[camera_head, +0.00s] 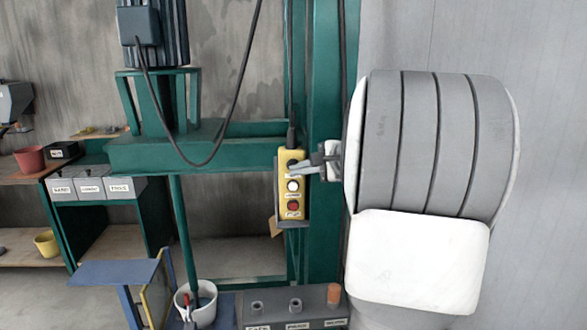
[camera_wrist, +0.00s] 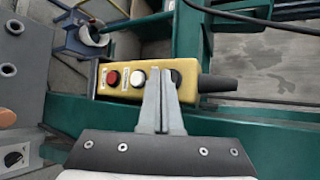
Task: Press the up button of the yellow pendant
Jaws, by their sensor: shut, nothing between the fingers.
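The yellow pendant (camera_head: 292,212) hangs upright on a green column in the head view, its cable leaving the top. It has a white button (camera_head: 293,185) in the middle and a red button (camera_head: 293,205) at the bottom. In the wrist view the pendant (camera_wrist: 190,97) lies sideways, with the red button (camera_wrist: 113,78) left, the white button (camera_wrist: 138,79) beside it and a dark button (camera_wrist: 177,77) at the cable end, partly hidden by the fingers. My gripper (camera_head: 303,168) is shut and empty, its tips at the pendant's upper part (camera_wrist: 160,75). I cannot tell whether they touch the dark button.
A green beam (camera_head: 190,152) runs left of the pendant, with a loose black cable (camera_head: 215,140) hanging before it. A white bucket (camera_head: 202,303) and a grey box with knobs (camera_head: 290,308) stand below. Shelves with labelled boxes (camera_head: 90,186) are at left.

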